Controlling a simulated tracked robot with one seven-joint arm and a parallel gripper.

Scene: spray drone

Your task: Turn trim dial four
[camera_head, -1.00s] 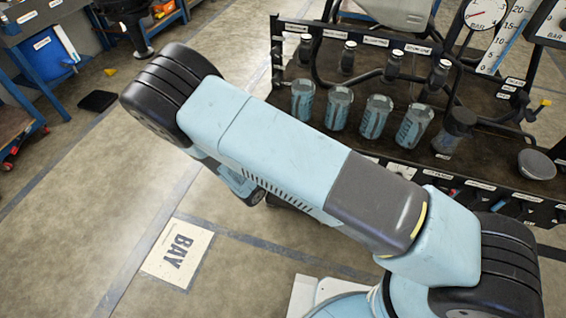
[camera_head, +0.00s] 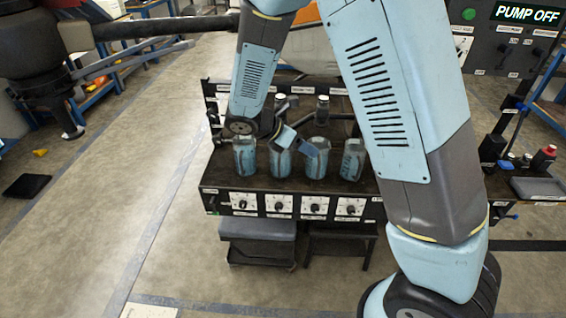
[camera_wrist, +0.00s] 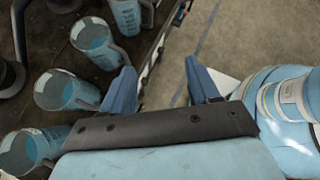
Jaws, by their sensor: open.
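A row of white trim dials with dark knobs lines the front face of the dark bench. The rightmost dial (camera_head: 350,207) shows in the head view; I take it as dial four, but its label is too small to read. My gripper (camera_head: 298,143) is above the bench at the row of jugs, up and left of that dial and apart from it. In the wrist view my gripper (camera_wrist: 162,85) is open, its two blue fingers apart with nothing between them. No dial face shows clearly there; the bench's front edge passes between the fingers.
Clear jugs with blue liquid (camera_head: 319,158) stand along the bench top behind the dials; several also show left of my fingers in the wrist view (camera_wrist: 92,42). A drone arm (camera_head: 150,28) spans the upper left.

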